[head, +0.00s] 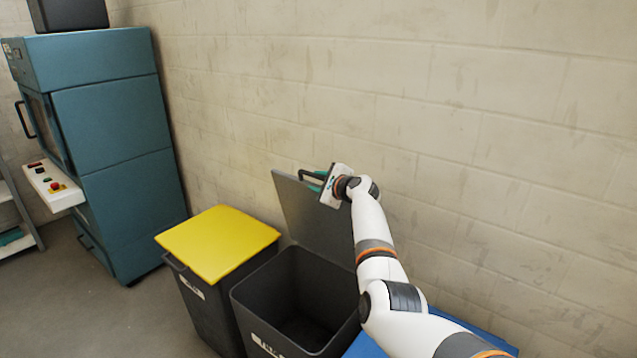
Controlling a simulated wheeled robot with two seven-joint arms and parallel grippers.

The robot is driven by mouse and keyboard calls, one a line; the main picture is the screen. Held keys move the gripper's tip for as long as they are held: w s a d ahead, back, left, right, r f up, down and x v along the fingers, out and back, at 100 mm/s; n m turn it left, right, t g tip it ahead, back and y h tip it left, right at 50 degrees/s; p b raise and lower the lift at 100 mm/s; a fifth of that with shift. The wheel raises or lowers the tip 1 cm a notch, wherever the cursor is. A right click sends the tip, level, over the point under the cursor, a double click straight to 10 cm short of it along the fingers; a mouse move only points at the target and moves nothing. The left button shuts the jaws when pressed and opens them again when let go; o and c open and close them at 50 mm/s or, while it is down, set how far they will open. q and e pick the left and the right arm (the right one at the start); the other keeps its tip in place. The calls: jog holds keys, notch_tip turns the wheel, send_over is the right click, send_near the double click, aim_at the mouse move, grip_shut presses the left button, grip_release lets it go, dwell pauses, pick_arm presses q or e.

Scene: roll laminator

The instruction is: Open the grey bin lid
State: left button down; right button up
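The grey bin (250,312) stands in the middle, between a yellow-lidded bin and a blue one. Its grey lid (303,212) is swung up and stands steeply tilted at the back, near the wall. The bin's dark inside shows and looks empty. My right gripper (316,177) is at the upper edge of the raised lid, with its teal-green fingers pointing left. Its fingertips are small and partly hidden, so I cannot tell whether they grip the lid. My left gripper is not in view.
A bin with a yellow lid (217,243), shut, stands just left of the grey bin. A blue lid (366,346) is partly hidden under my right arm. A teal machine (118,150) with a control panel (53,187) stands at left. A block wall (480,130) closes off the back.

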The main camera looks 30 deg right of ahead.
jog(key=shift+s, duration=0.1)
jog(key=v, duration=1.1)
jog(key=shift+s+p, duration=0.4)
jog(key=shift+p, duration=0.05)
jog(key=shift+r, duration=0.15)
